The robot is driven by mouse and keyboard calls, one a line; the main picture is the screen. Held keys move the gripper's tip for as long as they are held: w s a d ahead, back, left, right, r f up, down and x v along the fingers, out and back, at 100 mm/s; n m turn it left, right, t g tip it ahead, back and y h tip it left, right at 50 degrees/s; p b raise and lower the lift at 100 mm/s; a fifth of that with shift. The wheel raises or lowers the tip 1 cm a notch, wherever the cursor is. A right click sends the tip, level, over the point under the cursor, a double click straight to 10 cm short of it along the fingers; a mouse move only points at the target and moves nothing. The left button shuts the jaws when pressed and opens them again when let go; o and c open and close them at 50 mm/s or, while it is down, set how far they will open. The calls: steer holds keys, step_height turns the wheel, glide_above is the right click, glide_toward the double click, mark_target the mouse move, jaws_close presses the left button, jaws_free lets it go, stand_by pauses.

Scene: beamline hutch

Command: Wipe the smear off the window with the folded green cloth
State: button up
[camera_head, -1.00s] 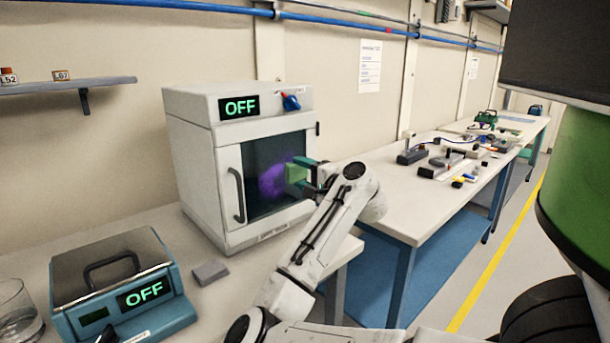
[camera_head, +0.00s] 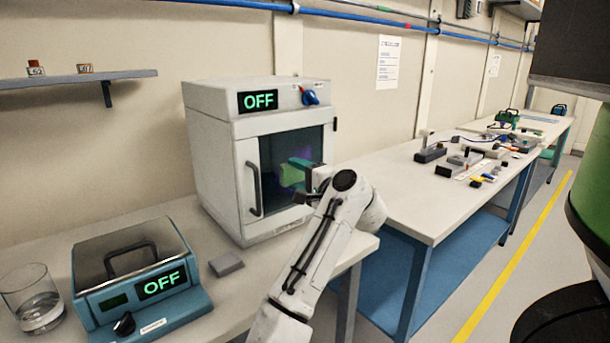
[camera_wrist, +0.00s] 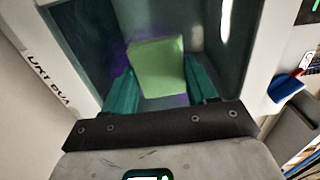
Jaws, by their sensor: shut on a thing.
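The window (camera_head: 275,207) is the dark glass front of a white cabinet (camera_head: 212,170). A faint purple smear (camera_head: 305,153) shows on the glass around the cloth. Purple also shows beside the cloth in the wrist view (camera_wrist: 119,50). My gripper (camera_head: 309,178) is at the window, its teal fingers shut on the folded green cloth (camera_head: 291,175). In the wrist view the cloth (camera_wrist: 157,66) sits between the fingers, flat toward the glass. I cannot tell whether it touches. The cloth and gripper hide part of the glass.
The cabinet has a door handle (camera_head: 254,188), a blue knob (camera_head: 310,97) and an OFF display. A teal device (camera_head: 150,325), a glass (camera_head: 36,300) and a grey block (camera_head: 226,264) stand on the near bench. Another bench (camera_head: 400,185) with several small items runs right.

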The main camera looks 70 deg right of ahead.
mark_target(313, 157)
steer(key=shift+w+a, duration=0.65)
steer(key=shift+a, duration=0.3)
steer(key=shift+w+a, duration=0.65)
steer(key=shift+a, duration=0.3)
steer(key=shift+a+r+p, duration=0.1)
steer(key=shift+r+p, duration=0.7)
steer(key=shift+r, duration=0.5)
steer(key=shift+s+d+f+p, duration=0.1)
steer(key=shift+s+d+p, duration=0.45)
steer(key=shift+s+d, duration=0.9)
steer(key=shift+s+d+r+p, duration=0.1)
steer(key=shift+s+d+p, duration=0.55)
steer(key=shift+d, duration=1.4)
steer(key=shift+s+d+f+p, duration=0.1)
steer(key=shift+s+d+p, duration=0.35)
steer(key=shift+s+d, duration=1.05)
steer(key=shift+w+d, duration=0.2)
steer(key=shift+w, duration=0.15)
steer(key=shift+s, duration=0.1)
steer(key=shift+p+v, duration=0.45)
steer(key=shift+v, duration=2.5)
steer(key=shift+a, duration=0.1)
